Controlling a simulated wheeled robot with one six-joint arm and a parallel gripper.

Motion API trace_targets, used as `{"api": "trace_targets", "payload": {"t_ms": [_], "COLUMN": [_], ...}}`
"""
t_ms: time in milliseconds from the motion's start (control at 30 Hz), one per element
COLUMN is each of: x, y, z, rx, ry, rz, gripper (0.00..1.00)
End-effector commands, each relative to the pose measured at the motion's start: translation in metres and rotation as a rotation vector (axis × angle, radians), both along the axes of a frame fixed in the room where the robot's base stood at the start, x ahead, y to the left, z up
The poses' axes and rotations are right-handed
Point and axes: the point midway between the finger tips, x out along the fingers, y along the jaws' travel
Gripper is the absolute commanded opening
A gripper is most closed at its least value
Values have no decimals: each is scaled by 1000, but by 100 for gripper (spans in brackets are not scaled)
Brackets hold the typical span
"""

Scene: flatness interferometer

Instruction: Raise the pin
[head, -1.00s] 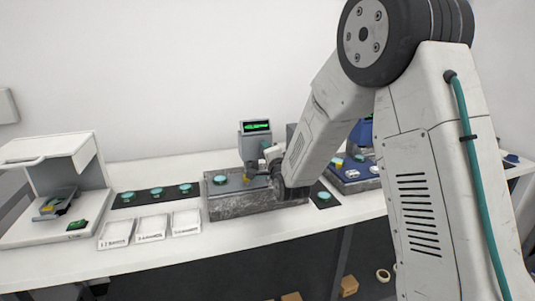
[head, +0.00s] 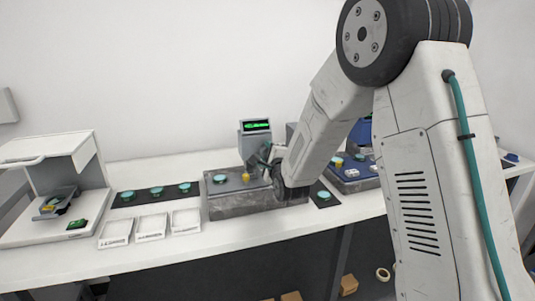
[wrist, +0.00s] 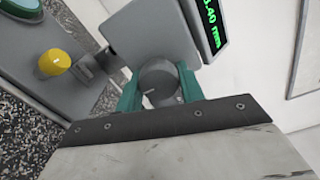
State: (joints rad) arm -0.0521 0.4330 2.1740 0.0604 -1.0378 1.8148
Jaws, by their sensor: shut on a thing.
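The gauge (head: 253,147) stands on a stone block with its green-lit display (head: 256,125) facing the room. In the wrist view, a round dark grey knob (wrist: 158,80) with a pale index mark sticks out of the gauge's grey housing (wrist: 150,35). My gripper (wrist: 159,88) has its teal fingers shut on the knob, one on each side. The gripper is partly hidden by my arm in the head view. A yellow round knob-like piece (wrist: 55,62) sits on the grey plate beside the housing. I cannot make out a separate pin.
The stone block (head: 235,205) carries a teal disc (head: 220,179) at its left. A black strip with several teal discs (head: 157,191) and white trays (head: 151,227) lie to the left. A white machine (head: 50,180) stands at far left. The bench front (head: 150,258) is clear.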

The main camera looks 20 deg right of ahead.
Motion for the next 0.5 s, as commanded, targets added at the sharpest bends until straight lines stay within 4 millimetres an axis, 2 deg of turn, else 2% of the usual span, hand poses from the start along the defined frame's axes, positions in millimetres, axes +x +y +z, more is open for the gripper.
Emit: {"api": "trace_targets", "payload": {"t_ms": [333, 367, 400, 433, 500], "x": [-1, -1, -1, -1, 0], "y": [-1, -1, -1, -1, 0], "z": [-2, -2, -2, -2, -1], "rx": [3, 3, 3, 3, 3], "ry": [5, 5, 5, 4, 3], "rz": [-2, -2, -2, -1, -1], "gripper": [15, 43, 55, 58, 58]}}
